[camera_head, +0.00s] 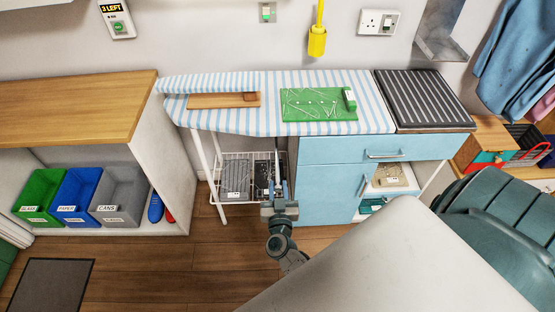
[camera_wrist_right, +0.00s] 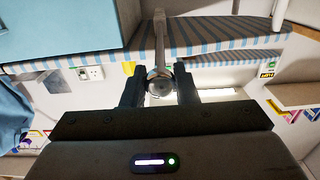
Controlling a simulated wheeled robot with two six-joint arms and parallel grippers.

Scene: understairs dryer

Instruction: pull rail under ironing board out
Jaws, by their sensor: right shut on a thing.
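The ironing board (camera_head: 235,119) has a blue-and-white striped cover and stands out to the left of a blue cabinet. Its striped edge also shows in the right wrist view (camera_wrist_right: 215,40). The rail (camera_wrist_right: 160,42) is a slim pale bar coming from under the board, with a round end between the fingers. My right gripper (camera_head: 278,188) is below the board's front edge, left of the cabinet; in the right wrist view the gripper (camera_wrist_right: 160,90) is shut on the rail's end. In the head view the gripper and board mostly hide the rail. My left gripper is not in view.
The blue cabinet (camera_head: 325,185) stands right of the gripper. A white wire rack (camera_head: 238,172) and the board's white leg (camera_head: 212,185) are to its left. Grey, blue and green bins (camera_head: 120,190) sit farther left.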

